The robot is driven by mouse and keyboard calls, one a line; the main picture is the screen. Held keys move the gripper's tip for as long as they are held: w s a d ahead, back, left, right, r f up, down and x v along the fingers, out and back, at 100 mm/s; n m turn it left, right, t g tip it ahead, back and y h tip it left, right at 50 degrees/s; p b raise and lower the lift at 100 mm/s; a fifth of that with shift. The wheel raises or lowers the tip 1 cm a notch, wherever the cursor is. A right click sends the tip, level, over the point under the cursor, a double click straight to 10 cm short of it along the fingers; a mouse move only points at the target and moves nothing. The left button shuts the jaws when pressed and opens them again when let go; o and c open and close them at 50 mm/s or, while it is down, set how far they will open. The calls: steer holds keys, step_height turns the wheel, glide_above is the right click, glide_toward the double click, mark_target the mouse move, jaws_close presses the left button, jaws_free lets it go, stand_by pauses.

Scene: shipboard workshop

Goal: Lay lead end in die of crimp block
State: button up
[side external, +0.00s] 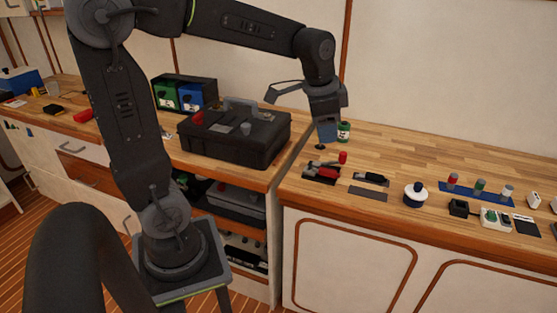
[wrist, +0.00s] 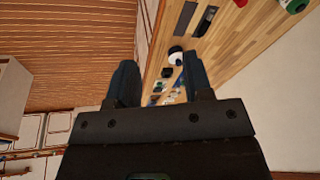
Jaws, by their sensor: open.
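My gripper (side external: 327,130) hangs above the right-hand bench near its left end. It is open with nothing between its fingers, which show apart in the wrist view (wrist: 160,88). A black device with a red-knobbed lever (side external: 322,173) lies on the bench below and is likely the crimp block; its die is too small to make out. A small black piece (side external: 371,179) lies just to its right, beside a dark flat strip (side external: 368,194). I cannot tell which thing is the lead or where its end is.
A green-and-white jar (side external: 344,131) stands close behind my gripper. A large black toolbox (side external: 235,137) is to the left. A white-and-black round container (side external: 414,194), a small black block (side external: 459,208) and a blue strip with several capped pots (side external: 478,193) stand to the right.

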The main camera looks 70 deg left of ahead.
steer(key=s+d+n+t, duration=0.1)
steer(key=s+d+n, duration=0.1)
steer(key=s+d, duration=0.2)
steer(key=s+d+n+t, duration=0.1)
steer(key=s+d, duration=0.3)
steer(key=s, duration=0.6)
steer(key=shift+s+f+n+t+h, duration=0.2)
steer(key=shift+s+n+t+h, duration=0.15)
steer(key=shift+n, duration=0.35)
